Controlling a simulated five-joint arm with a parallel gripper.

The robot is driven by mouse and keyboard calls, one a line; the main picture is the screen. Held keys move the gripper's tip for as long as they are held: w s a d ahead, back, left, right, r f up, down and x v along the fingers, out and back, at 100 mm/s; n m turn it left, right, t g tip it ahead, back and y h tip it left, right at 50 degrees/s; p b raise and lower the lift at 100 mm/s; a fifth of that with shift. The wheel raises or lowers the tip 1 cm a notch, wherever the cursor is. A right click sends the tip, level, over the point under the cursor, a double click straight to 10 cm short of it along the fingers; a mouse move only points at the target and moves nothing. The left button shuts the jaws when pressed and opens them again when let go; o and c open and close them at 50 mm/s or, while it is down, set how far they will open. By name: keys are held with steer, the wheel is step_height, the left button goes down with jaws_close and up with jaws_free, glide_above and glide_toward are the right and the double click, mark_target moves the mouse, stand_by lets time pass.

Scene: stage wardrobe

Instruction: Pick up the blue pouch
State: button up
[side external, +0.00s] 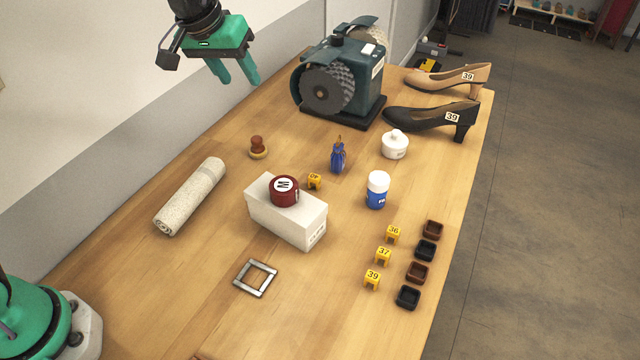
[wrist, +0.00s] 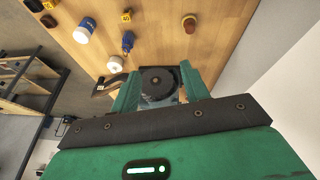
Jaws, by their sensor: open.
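The blue pouch (side external: 338,157) is a small dark blue bag with a gathered brownish top. It stands upright near the middle of the wooden table, left of a white lidded jar. In the wrist view the pouch (wrist: 128,42) lies beyond the fingers, up and to the left. My gripper (side external: 238,80) is green, open and empty, high above the far left part of the table. It is well apart from the pouch. In the wrist view my gripper (wrist: 155,92) has its two fingers spread, with the grinding machine seen between them.
The grinding machine (side external: 343,85) stands behind the pouch. The white jar (side external: 395,145), blue-and-white bottle (side external: 377,190), white box (side external: 290,215) with a dark red tin (side external: 284,190), and yellow number cube (side external: 314,181) surround it. A brown stamp (side external: 258,147) and fabric roll (side external: 190,196) lie left.

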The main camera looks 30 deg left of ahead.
steer(key=w+d+f, duration=0.5)
steer(key=w, duration=0.2)
steer(key=n, duration=0.1)
glide_above(338, 153)
steer(key=a, duration=0.2)
steer(key=shift+g, duration=0.4)
steer(key=shift+s+d+f, duration=0.1)
steer(key=shift+f, duration=2.45)
steer(key=shift+s+d+f, duration=0.1)
steer(key=shift+f, duration=2.45)
steer(key=shift+w+f, duration=0.1)
steer(key=shift+x, duration=2.45)
steer(key=shift+d, duration=0.1)
jaws_close()
